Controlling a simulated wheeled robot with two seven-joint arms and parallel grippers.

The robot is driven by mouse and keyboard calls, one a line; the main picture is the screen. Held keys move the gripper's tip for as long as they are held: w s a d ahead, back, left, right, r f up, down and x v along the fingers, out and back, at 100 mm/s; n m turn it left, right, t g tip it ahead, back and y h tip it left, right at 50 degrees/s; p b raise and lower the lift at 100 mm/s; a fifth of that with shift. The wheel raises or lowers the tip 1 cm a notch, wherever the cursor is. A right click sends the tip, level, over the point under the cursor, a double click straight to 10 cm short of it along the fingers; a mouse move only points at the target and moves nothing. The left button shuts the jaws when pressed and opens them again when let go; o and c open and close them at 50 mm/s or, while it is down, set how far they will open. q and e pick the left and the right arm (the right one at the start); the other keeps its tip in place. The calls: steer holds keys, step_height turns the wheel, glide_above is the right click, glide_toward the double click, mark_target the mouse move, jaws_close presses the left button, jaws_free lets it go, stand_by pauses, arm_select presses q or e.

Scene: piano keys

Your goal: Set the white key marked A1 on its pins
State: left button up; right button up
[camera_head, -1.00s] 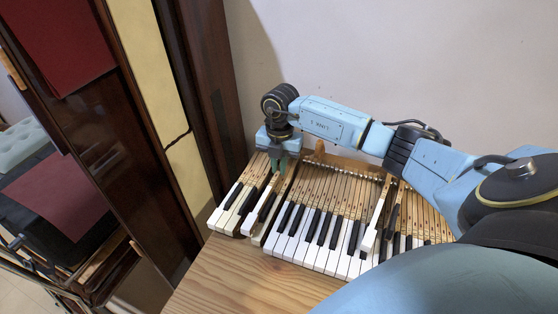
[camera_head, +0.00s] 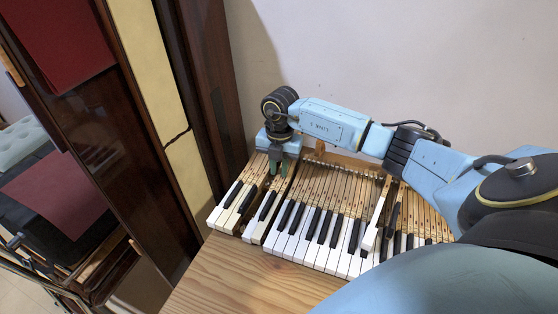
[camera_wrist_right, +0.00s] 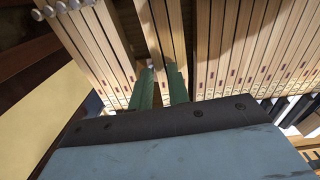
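My right gripper (camera_head: 278,170) points down over the rear wooden part of the keys near the left end of the keyboard. Its two green fingers straddle one wooden key stick, with little gap between them, in the right wrist view (camera_wrist_right: 162,88). This white key (camera_head: 251,231) runs forward from the fingers, its front end low in the row, with a dark gap on its left. I take it for A1; the mark is not readable. Its pins are hidden. My left gripper is out of view.
Another white key (camera_head: 376,222) sits raised above its neighbours further right. A dark wooden cabinet side (camera_head: 215,90) stands close on the left of the keyboard, and a white wall rises behind. The wooden table (camera_head: 230,280) in front is bare.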

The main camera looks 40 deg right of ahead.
steer(key=shift+r, duration=0.1)
stand_by(0.4)
steer(key=shift+r+p, duration=1.05)
steer(key=shift+r, duration=0.05)
steer(key=shift+o, duration=0.4)
steer(key=shift+f, duration=0.1)
steer(key=o, duration=0.5)
steer(key=shift+r+p, duration=2.15)
steer(key=shift+r, duration=0.35)
